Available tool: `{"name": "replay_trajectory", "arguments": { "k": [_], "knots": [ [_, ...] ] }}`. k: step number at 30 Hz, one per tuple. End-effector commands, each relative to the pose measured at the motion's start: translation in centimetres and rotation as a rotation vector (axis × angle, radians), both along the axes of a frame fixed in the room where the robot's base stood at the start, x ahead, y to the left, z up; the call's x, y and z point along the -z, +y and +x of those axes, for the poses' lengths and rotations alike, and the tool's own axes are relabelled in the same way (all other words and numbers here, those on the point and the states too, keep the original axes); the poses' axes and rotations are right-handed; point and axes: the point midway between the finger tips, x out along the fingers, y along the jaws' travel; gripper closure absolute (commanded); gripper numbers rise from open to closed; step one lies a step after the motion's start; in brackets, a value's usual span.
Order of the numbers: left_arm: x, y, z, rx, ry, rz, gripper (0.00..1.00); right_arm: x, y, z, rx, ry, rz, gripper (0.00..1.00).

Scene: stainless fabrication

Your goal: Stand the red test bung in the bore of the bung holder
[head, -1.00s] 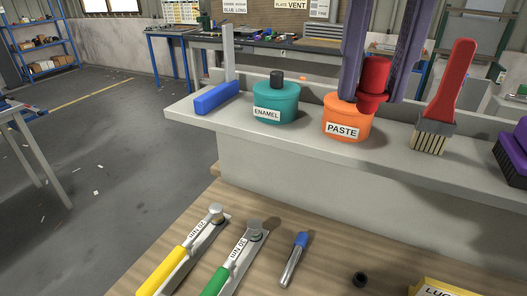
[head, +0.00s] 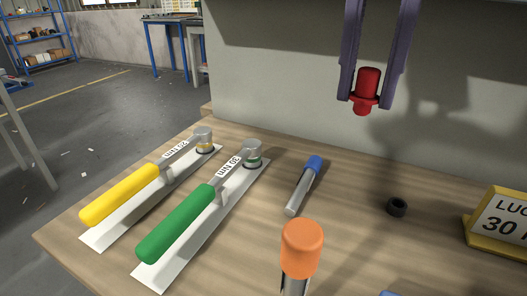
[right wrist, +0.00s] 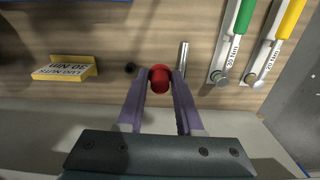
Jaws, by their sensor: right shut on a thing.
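My right gripper (head: 367,97) is shut on the red test bung (head: 367,84), in the air above the wooden bench. The bung is upright, with a wide collar and a narrower lower end between the fingertips. In the right wrist view the bung (right wrist: 160,78) sits between the two fingers of the gripper (right wrist: 157,85). A small black round piece (head: 397,207) with a dark opening on top stands on the bench, below and right of the bung; it may be the bung holder. It also shows in the right wrist view (right wrist: 130,68). My left gripper is not in view.
Yellow-handled (head: 120,195) and green-handled (head: 175,224) torque wrenches lie on the left. A blue-ended metal tool (head: 304,187) lies mid-bench. An orange-topped tool (head: 301,248) stands at the front. A yellow sign (head: 497,220) is at right. A grey wall (head: 290,100) rises behind.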

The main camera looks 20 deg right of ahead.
Motion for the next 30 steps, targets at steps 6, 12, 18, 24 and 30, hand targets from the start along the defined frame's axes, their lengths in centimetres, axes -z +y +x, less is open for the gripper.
{"name": "replay_trajectory", "arguments": {
  "k": [6, 12, 18, 24, 30],
  "knots": [
    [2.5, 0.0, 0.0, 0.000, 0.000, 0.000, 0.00, 7.3, 0.1, -0.2, -0.001, 0.009, 0.003, 1.00],
    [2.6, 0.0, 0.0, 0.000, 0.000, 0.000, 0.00, 11.6, 0.0, -0.2, -0.001, 0.005, 0.000, 1.00],
    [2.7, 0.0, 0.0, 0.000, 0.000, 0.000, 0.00, 13.4, 0.0, 0.0, -0.002, 0.001, 0.002, 1.00],
    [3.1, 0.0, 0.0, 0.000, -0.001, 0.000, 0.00, 16.0, 0.0, -0.1, -0.001, 0.006, 0.001, 1.00],
    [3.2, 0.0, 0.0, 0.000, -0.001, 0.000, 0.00, 17.6, 0.0, 0.0, -0.002, 0.000, 0.000, 1.00]
  ]
}}
